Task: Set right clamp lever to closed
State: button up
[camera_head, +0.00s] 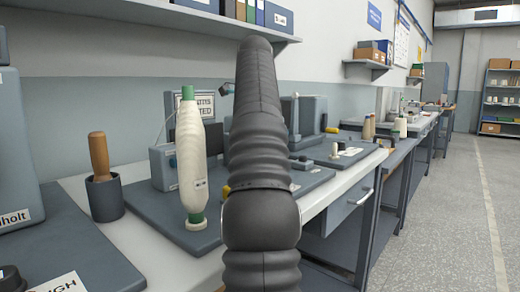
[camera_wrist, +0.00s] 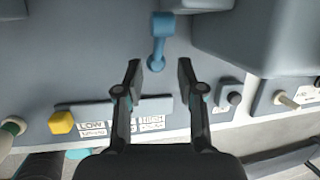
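A blue lever (camera_wrist: 158,48) with a blocky blue head and a rounded lower end sits on the grey panel in the wrist view. I take it for a clamp lever, but cannot tell whether it is the right one or how it is set. My gripper (camera_wrist: 159,72) is open and empty. Its two dark fingertips are apart, just below the lever and to either side of its lower end in the picture; no contact shows. In the head view my own arm covers the middle, and the lever and gripper are hidden.
A yellow knob (camera_wrist: 61,122) sits left of a LOW–HIGH label. A dark knob (camera_wrist: 234,98) and a cream peg (camera_wrist: 287,100) are at right. Grey housings (camera_wrist: 262,35) border the lever's right. A tall green-ended bobbin (camera_head: 191,158) and a wooden-handled tool (camera_head: 98,156) stand left of my arm.

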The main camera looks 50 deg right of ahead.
jog(key=shift+s+a, duration=1)
jog(key=shift+s, duration=0.6)
jog(key=shift+s+a, duration=1.05)
jog(key=shift+s, duration=0.5)
jog(key=shift+s+a, duration=1)
jog(key=shift+s, duration=0.6)
